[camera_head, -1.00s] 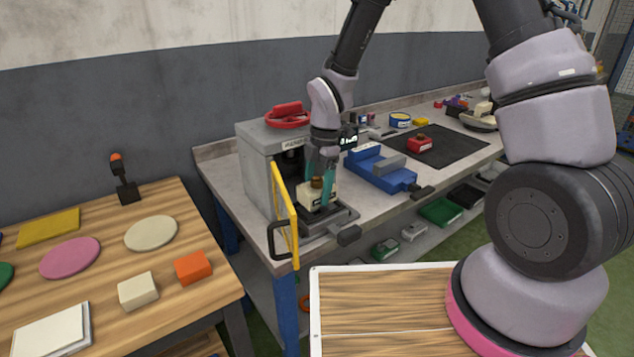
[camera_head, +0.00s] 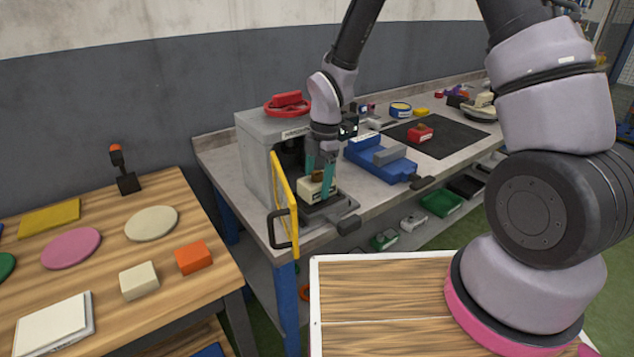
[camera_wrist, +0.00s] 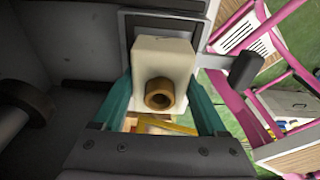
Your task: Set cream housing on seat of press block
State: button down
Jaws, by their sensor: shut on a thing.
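The cream housing (camera_wrist: 163,58) is a block with a brass-coloured round collar on it, held between the two teal fingers of my gripper (camera_wrist: 165,105) in the wrist view. In the head view my gripper (camera_head: 320,178) is shut on the cream housing (camera_head: 312,190), over the dark seat of the press block (camera_head: 335,208). The housing's underside is hidden, so I cannot tell whether it touches the seat. The grey press (camera_head: 257,165) stands just behind, with a red handle on top and a yellow guard bar (camera_head: 284,200) at its left front.
A blue vise (camera_head: 375,162) and a black mat (camera_head: 445,137) with a red block are to the right on the bench. The wooden table (camera_head: 110,265) at left holds discs, a cream block and an orange block. The guard bar stands close to my gripper.

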jog(key=shift+f, duration=0.55)
dwell(0.4)
grip_release()
